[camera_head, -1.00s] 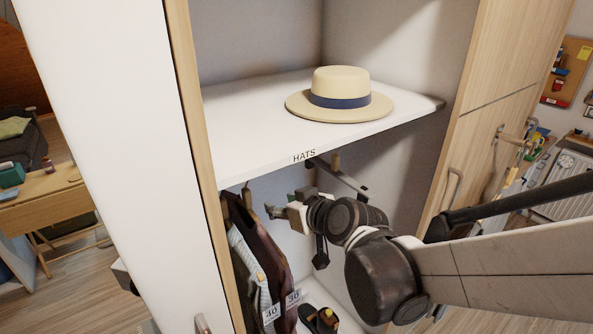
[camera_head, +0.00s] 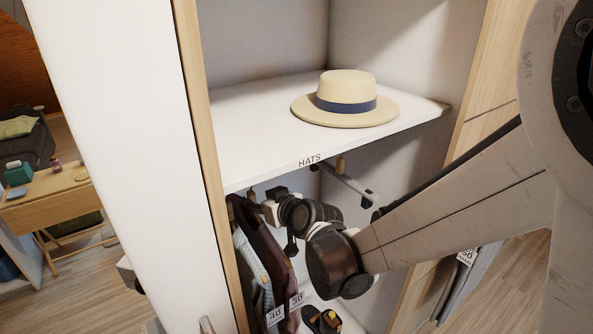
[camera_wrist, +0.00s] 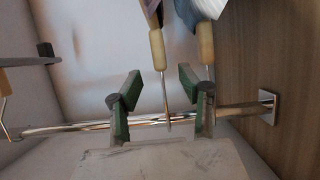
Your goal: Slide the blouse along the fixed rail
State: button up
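Several garments on hangers hang at the left end of the wardrobe, among them a dark maroon one (camera_head: 268,247) and a paler grey-blue one (camera_head: 252,270). I cannot tell for sure which is the blouse. The metal rail (camera_wrist: 70,127) crosses the wrist view and ends in a wall plate (camera_wrist: 268,106). My gripper (camera_wrist: 158,106) is open, its green-padded fingers on either side of a hanger's hook and wooden neck (camera_wrist: 157,50). I see no contact. A second hanger neck (camera_wrist: 206,45) is beside the right finger. In the head view my gripper's fingertips are mostly hidden.
A shelf marked HATS (camera_head: 255,155) is just above my gripper and carries a straw hat (camera_head: 345,97). A bar with a dark end (camera_head: 345,182) hangs under the shelf to the right. Sandals (camera_head: 322,320) lie below. The white door (camera_head: 120,150) stands at left.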

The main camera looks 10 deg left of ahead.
aim_at(254, 197)
jog(key=shift+x, duration=2.75)
grip_shut()
